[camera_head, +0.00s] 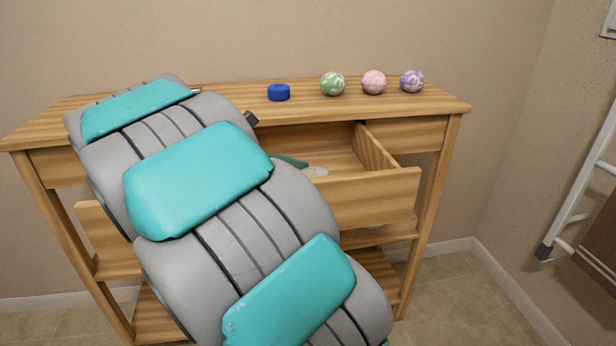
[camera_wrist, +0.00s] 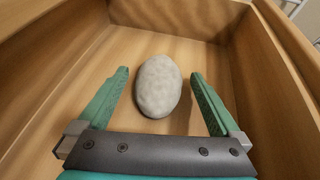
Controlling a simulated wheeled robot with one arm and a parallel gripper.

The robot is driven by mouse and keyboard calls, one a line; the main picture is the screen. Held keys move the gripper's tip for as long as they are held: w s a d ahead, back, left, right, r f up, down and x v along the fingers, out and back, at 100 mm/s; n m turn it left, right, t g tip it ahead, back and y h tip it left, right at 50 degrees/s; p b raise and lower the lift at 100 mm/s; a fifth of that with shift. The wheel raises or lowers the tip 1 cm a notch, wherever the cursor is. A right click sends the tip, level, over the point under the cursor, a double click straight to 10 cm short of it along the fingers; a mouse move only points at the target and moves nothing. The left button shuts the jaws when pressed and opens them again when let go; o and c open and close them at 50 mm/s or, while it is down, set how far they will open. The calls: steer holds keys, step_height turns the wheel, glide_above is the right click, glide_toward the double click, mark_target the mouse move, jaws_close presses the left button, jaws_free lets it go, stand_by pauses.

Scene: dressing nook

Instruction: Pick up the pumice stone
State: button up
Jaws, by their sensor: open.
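The pumice stone (camera_wrist: 158,86) is a pale grey, egg-shaped stone lying on the floor of an open wooden drawer (camera_head: 378,197). In the wrist view my gripper (camera_wrist: 160,80) is open, with one green finger to the left of the stone and one to the right, and gaps show on both sides. In the head view my arm hides most of the gripper; a bit of green finger shows inside the drawer, and a small pale patch beside it may be the stone.
The drawer walls (camera_wrist: 287,75) rise close around the gripper. On the wooden table top (camera_head: 225,93) stand a blue round item (camera_head: 279,92) and green (camera_head: 332,84), pink (camera_head: 374,82) and purple (camera_head: 412,81) marbled balls. A white rail (camera_head: 582,185) is on the right wall.

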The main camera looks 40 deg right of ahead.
steer(key=shift+s+d+f, duration=0.1)
steer(key=shift+d, duration=0.2)
steer(key=c, duration=1.3)
